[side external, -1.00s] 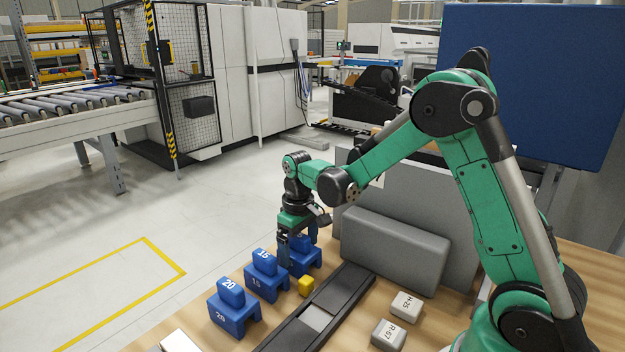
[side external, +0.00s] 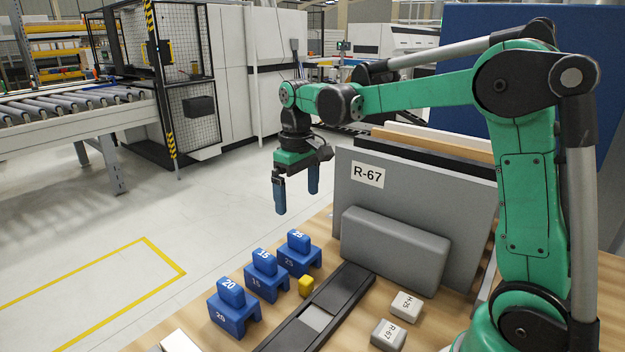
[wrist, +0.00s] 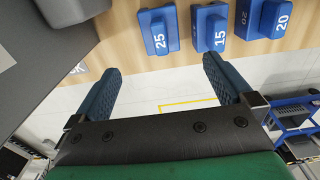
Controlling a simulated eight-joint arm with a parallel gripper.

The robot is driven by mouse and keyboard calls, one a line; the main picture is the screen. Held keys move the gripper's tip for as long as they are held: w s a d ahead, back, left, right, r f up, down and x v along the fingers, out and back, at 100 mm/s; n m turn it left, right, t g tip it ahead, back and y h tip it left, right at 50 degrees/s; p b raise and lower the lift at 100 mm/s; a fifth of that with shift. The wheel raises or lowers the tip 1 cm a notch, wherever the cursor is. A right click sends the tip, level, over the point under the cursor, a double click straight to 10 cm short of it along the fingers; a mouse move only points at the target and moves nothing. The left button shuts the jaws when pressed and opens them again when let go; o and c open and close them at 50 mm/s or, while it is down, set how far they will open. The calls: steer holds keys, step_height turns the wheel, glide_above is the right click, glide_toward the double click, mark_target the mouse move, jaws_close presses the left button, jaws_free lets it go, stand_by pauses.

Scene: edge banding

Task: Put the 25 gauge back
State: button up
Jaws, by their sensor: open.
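The blue 25 gauge (side external: 299,241) sits on top of its blue stand (side external: 300,260), also marked 25, at the far end of the row of stands. In the wrist view the 25 gauge (wrist: 158,39) shows ahead of the fingers, left of the others. My gripper (side external: 296,190) is open and empty, raised well above the 25 gauge. In the wrist view its two blue fingers (wrist: 163,85) are wide apart with nothing between them.
Blue gauges 15 (side external: 264,261) and 20 (side external: 230,291) sit on nearby stands. A grey block (side external: 395,250) and a panel labelled R-67 (side external: 425,200) stand right.

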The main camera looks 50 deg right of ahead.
steer(key=s+a+t, duration=0.7)
steer(key=s, duration=0.2)
steer(key=shift+s+a+f, duration=0.3)
steer(key=shift+s+f, duration=0.1)
steer(key=shift+f, duration=0.05)
stand_by(0.8)
